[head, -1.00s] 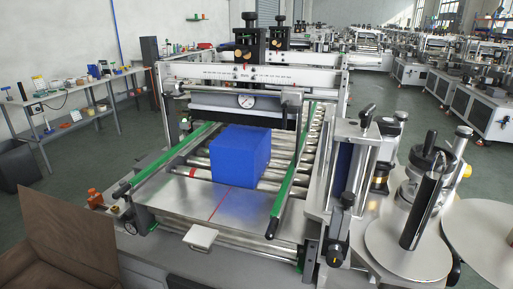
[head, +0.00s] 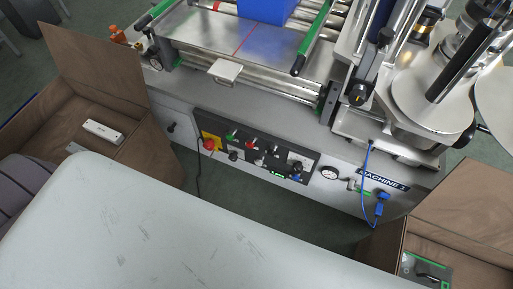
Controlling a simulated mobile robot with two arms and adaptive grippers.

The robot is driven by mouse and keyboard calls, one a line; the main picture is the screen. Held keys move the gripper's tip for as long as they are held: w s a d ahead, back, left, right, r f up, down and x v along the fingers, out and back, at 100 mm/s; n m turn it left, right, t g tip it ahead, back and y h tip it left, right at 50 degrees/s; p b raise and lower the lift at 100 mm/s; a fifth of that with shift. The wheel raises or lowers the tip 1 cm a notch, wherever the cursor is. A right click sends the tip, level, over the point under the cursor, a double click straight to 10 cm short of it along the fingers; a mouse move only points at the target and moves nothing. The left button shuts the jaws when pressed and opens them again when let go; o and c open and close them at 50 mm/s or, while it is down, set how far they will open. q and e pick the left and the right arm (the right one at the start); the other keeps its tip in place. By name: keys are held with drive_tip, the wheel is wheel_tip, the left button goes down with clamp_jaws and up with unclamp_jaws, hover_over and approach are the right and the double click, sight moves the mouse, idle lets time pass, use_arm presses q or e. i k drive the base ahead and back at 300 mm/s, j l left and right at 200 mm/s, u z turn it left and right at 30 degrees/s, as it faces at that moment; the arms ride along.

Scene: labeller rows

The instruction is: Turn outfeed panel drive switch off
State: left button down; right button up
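A black control panel (head: 300,162) is on the front face of the labelling machine in the head view, below the conveyor. It carries several small knobs and switches with green, red, white and black parts. A red mushroom button (head: 209,143) on a yellow plate is at its left end. The labels are too small to read, so I cannot tell which switch is the outfeed drive switch or how it is set. Neither of my grippers is in view.
A blue box (head: 266,8) sits on the conveyor above the panel. A round gauge (head: 329,172) and a blue plug with cable (head: 381,196) are right of the panel. Open brown boxes stand at left (head: 150,140) and right (head: 462,230). A black cable hangs below the red button.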

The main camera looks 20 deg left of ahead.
sight(233, 156)
drive_tip(key=j+u, duration=0.2)
drive_tip(key=u, duration=0.75)
